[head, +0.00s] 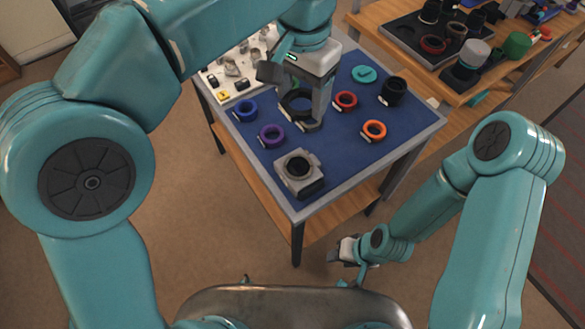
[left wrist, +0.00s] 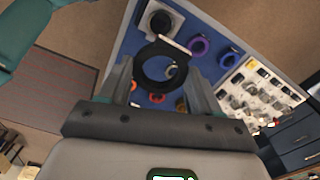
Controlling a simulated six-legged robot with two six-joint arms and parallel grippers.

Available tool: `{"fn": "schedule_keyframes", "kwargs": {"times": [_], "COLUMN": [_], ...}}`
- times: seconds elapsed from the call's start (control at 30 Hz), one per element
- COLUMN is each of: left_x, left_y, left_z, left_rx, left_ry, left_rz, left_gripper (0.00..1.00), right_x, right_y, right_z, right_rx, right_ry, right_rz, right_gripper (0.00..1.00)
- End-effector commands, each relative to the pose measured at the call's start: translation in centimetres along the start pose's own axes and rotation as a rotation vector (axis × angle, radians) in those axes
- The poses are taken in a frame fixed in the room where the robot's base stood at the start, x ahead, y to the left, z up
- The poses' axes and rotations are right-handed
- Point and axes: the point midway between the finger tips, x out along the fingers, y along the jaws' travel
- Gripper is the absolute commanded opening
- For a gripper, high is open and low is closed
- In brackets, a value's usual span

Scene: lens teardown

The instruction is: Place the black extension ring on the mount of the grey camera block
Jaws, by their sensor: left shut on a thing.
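The black extension ring (head: 285,107) is held between the two fingers of my left gripper (head: 302,108), above the blue mat. In the left wrist view, the ring (left wrist: 139,68) lies between the fingertips of my left gripper (left wrist: 160,82), its opening facing the camera. The grey camera block (head: 311,185) stands at the mat's near corner, with its dark round mount facing up and bare. It also shows in the left wrist view (left wrist: 177,20), beyond the ring and apart from it. My right gripper (head: 345,250) hangs low beside the table; its jaws are too small to read.
On the blue mat (head: 340,160) lie a blue ring (head: 238,112), a purple ring (head: 264,139), a red ring (head: 338,104), an orange ring (head: 366,134), a teal piece (head: 364,74) and a black cylinder (head: 393,92). A white tray of small parts (head: 212,90) is at the far left.

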Motion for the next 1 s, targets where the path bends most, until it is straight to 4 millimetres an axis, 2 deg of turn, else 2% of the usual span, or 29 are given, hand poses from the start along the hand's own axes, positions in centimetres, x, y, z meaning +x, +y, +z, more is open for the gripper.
{"fn": "schedule_keyframes", "kwargs": {"times": [0.07, 0.17, 0.4, 0.53, 0.63, 0.83, 1.0], "left_x": [0.5, 2.6, 9.8, 13.2, 14.9, 16.8, 19.6], "left_y": [-0.1, -0.2, -0.1, -0.1, -0.1, -0.1, -0.1], "left_z": [-0.2, -0.4, -0.5, -0.4, -0.4, -0.2, -0.1], "left_rx": [-0.002, -0.006, -0.005, -0.005, -0.005, -0.004, -0.006], "left_ry": [-0.003, -0.014, -0.015, -0.014, -0.012, -0.011, -0.012], "left_rz": [0.0, 0.001, 0.002, 0.001, 0.002, 0.002, 0.001], "left_gripper": [0.32, 0.32, 0.32, 0.32, 0.32, 0.32, 0.32], "right_x": [0.1, 0.5, 1.9, 2.2, 2.4, 2.5, 2.8], "right_y": [0.0, 0.2, 0.7, 0.8, 0.9, 0.9, 1.0], "right_z": [0.0, 0.0, -0.1, -0.1, -0.1, -0.1, -0.1], "right_rx": [0.0, 0.0, 0.0, 0.0, 0.0, 0.0, 0.0], "right_ry": [0.001, 0.001, 0.001, 0.001, 0.001, 0.001, 0.001], "right_rz": [0.0, 0.0, 0.0, 0.0, 0.0, 0.0, 0.0], "right_gripper": [0.43, 0.43, 0.43, 0.43, 0.43, 0.43, 0.43]}}
